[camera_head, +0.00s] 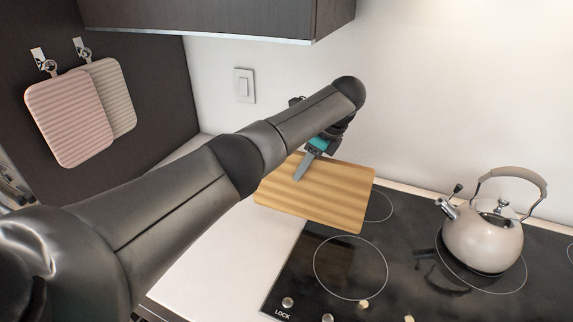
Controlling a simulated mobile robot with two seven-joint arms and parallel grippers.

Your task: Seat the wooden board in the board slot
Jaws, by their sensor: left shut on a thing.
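The wooden board (330,195) is a striped tan rectangle in the middle of the head view. It is roughly flat and overlaps the white counter and the left edge of the cooktop in the picture. My left gripper (302,174) is shut on the board near its back left part, with one finger lying over its top face. My left arm crosses the view from the lower left and hides part of the board's left side. I cannot make out the board slot. My right gripper is not in view.
A beige kettle (483,240) stands on the black cooktop (400,270) to the right of the board. Two ribbed mitts or pads (68,118) hang on the dark left panel. A dark cabinet (215,15) hangs above. White counter (225,245) is clear left of the cooktop.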

